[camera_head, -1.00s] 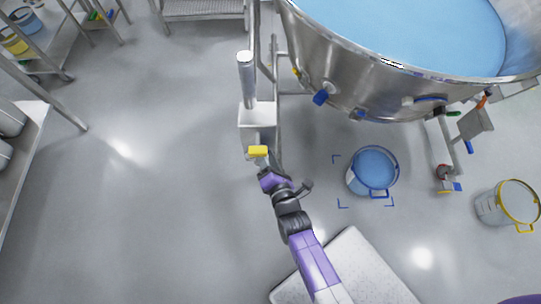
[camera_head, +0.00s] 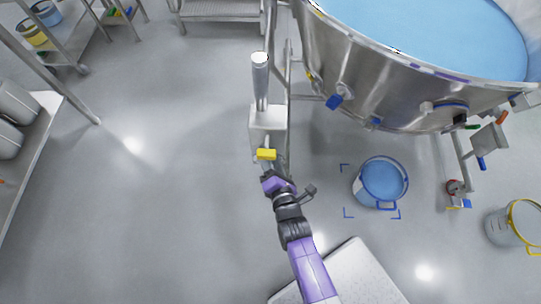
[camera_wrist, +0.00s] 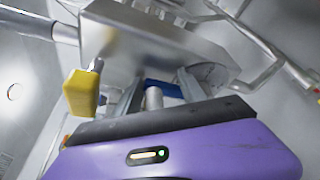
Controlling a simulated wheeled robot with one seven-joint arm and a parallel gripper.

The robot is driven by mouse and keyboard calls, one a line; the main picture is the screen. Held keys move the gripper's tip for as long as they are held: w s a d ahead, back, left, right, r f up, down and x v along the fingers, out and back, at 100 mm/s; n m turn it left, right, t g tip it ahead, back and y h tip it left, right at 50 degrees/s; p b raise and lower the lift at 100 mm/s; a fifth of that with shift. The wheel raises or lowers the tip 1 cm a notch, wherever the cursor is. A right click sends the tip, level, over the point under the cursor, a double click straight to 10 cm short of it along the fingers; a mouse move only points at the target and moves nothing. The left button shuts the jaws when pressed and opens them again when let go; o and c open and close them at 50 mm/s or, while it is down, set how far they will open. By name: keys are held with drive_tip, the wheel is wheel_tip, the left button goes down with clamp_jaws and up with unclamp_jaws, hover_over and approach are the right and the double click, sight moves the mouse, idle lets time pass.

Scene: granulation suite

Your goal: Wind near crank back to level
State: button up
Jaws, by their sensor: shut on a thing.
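The crank's pale gearbox (camera_head: 267,117), topped by a silver cylinder (camera_head: 261,82), stands left of the big steel vessel (camera_head: 385,75). In the wrist view the gearbox (camera_wrist: 150,38) fills the upper middle. A yellow block (camera_head: 266,154) on a short stem sits at its near side; the block (camera_wrist: 82,92) is left of my fingers in the wrist view, apart from them. My gripper (camera_wrist: 158,88) is shut on a silver peg (camera_wrist: 153,98), apparently the near crank's handle. In the head view my purple wrist hides most of the crank.
A blue bucket (camera_head: 383,181) stands on the floor inside blue corner marks, right of my arm. A yellow-rimmed pail (camera_head: 512,224) stands farther right. A pale platform (camera_head: 357,275) lies beside my arm. Racks line the left; the floor between is clear.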

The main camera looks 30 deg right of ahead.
drive_tip(key=v, duration=0.8)
drive_tip(key=shift+w, duration=0.1)
idle(0.3)
